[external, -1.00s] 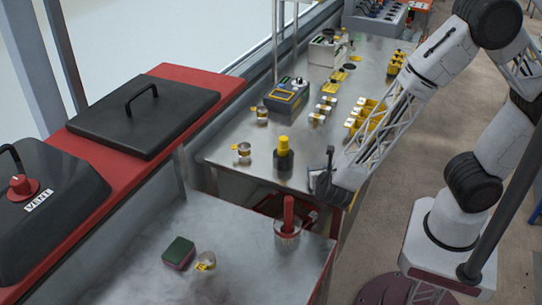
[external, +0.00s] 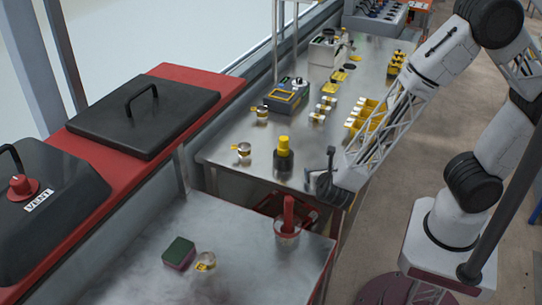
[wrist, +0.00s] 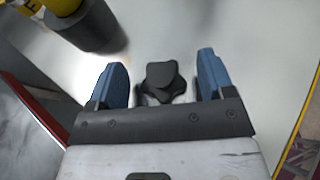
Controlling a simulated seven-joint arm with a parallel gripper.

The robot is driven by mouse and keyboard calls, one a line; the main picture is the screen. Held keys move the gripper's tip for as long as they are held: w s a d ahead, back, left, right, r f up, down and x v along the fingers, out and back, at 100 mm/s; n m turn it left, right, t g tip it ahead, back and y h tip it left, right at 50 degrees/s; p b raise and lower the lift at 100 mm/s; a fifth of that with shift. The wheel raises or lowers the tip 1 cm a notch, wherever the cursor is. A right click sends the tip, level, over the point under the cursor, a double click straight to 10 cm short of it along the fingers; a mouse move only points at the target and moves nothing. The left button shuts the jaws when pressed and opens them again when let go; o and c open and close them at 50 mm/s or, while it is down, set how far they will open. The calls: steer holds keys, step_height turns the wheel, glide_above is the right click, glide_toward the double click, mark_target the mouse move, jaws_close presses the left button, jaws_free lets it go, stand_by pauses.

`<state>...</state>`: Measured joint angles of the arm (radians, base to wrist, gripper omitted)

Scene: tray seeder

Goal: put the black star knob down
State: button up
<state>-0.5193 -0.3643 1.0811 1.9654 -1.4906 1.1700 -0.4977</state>
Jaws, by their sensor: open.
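The black star knob (wrist: 165,82) shows in the wrist view, on the pale metal bench top between the two blue fingers of my gripper (wrist: 162,80). The fingers are spread, with a clear gap on each side of the knob. In the external view my gripper (external: 314,183) is low at the near right edge of the steel bench (external: 235,157). I cannot make out the knob there; the gripper seems to hide it.
A dark bottle with a yellow cap (external: 284,158) stands close to my gripper. Small metal cups (external: 242,150), a grey-yellow device (external: 288,97) and yellow bins (external: 362,117) stand farther along. A red-handled tool in a container (external: 288,222) is on the nearer, lower table.

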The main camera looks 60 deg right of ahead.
steer(key=v, duration=1.1)
steer(key=shift+s, duration=0.15)
steer(key=shift+a+r, duration=0.1)
stand_by(0.6)
steer(key=s+d+r+m+g+y, duration=0.2)
steer(key=d+r+m+g, duration=0.2)
steer(key=d+r+m, duration=0.2)
steer(key=s+d+r+m+g+y, duration=0.1)
steer(key=s+d+r+m+g, duration=0.2)
steer(key=d+r+m, duration=0.35)
steer(key=s+d+r+m+t+y, duration=0.1)
steer(key=s+d+r+m+y, duration=0.5)
steer(key=r+m, duration=0.5)
steer(key=shift+s+r+m+t+y, duration=0.3)
steer(key=shift+s+m+y, duration=0.7)
steer(key=shift+s, duration=0.4)
